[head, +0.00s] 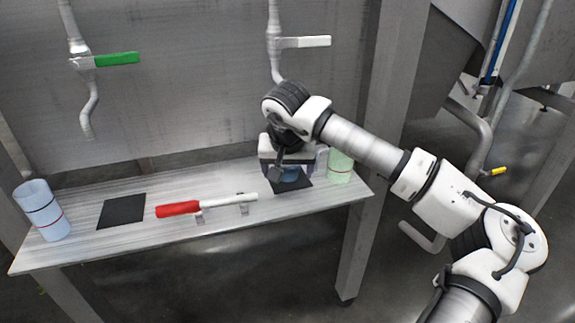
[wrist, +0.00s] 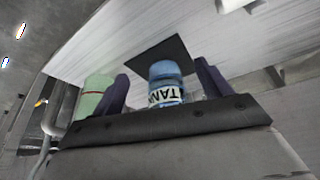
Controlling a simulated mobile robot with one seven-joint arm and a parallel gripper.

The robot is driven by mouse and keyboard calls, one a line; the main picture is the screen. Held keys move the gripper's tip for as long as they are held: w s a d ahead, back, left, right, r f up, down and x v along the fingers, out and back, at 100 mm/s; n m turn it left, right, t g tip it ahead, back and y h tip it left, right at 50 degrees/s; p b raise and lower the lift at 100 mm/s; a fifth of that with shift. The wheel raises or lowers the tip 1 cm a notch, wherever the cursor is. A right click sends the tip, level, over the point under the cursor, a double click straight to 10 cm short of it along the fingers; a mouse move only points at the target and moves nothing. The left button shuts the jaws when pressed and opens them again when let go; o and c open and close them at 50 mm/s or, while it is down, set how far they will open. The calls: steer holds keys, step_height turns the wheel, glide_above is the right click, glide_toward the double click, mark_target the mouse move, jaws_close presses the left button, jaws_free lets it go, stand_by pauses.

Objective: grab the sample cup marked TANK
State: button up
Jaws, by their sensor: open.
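My gripper (wrist: 163,78) is open, with one dark purple finger on either side of the cup in the wrist view. Gaps show between the fingers and the cup.
A pale green container (head: 340,166) stands close to the right of my gripper. A red-and-white handled tool (head: 205,206) lies mid-shelf. A left black mat (head: 122,210) is empty, and a light blue container (head: 43,212) stands at the shelf's left end. Two taps hang above.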

steer(key=w, duration=0.3)
steer(key=w+p, duration=0.1)
steer(key=w, duration=0.2)
steer(key=shift+f, duration=0.2)
steer(key=shift+f+p, duration=0.3)
steer(key=shift+f, duration=0.1)
steer(key=c, duration=1.1)
steer(key=shift+r, duration=0.2)
